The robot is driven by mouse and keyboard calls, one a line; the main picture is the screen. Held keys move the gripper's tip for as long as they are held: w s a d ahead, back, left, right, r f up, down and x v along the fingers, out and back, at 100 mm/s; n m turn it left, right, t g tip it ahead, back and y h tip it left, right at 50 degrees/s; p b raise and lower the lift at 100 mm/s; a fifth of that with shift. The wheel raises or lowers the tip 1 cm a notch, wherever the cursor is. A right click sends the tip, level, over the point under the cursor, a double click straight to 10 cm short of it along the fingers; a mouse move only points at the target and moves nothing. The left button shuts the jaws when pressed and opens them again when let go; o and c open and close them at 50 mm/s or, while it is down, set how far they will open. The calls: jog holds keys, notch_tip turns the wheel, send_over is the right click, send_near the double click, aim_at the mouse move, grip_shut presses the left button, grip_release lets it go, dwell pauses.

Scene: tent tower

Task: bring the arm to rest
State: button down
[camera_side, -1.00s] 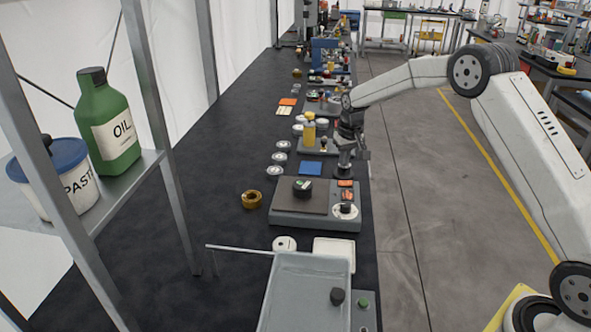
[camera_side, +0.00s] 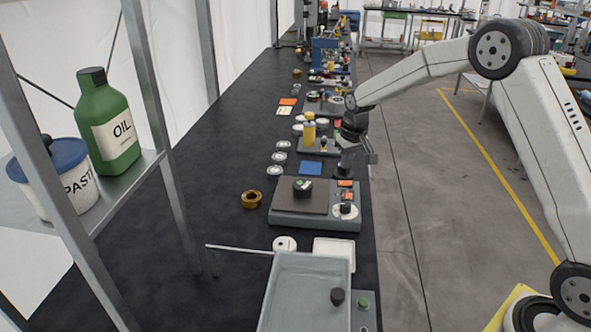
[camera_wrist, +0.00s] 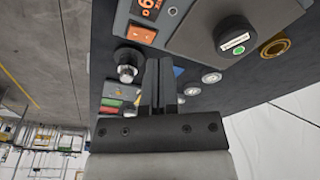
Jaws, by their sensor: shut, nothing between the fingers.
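My gripper (camera_side: 347,170) hangs at the right edge of the dark bench (camera_side: 236,120), just behind the grey scale-like device (camera_side: 283,214) in the side view. In the wrist view my gripper (camera_wrist: 158,62) has its two dark fingers together, with nothing between them. A small dark round tin with a green and white label (camera_side: 302,186) sits on the device's brown plate. The same tin shows at the upper right of the wrist view (camera_wrist: 235,36), apart from the fingers.
A brass ring (camera_side: 251,199), several pale discs (camera_side: 275,170) and a blue square (camera_side: 311,168) lie near the device. A grey tray (camera_side: 306,285) stands in front. A shelf at left holds a green oil bottle (camera_side: 110,125) and a paste tub (camera_side: 55,178). Open floor lies right of the bench.

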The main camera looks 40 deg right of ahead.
jog(key=s+a+n, duration=0.1)
jog(key=s+a, duration=0.4)
jog(key=s, duration=0.7)
jog(key=s+a+n, duration=0.1)
jog(key=s+a, duration=0.3)
jog(key=s, duration=0.9)
jog(key=shift+s+a+t, duration=0.3)
jog(key=shift+a+t, duration=0.1)
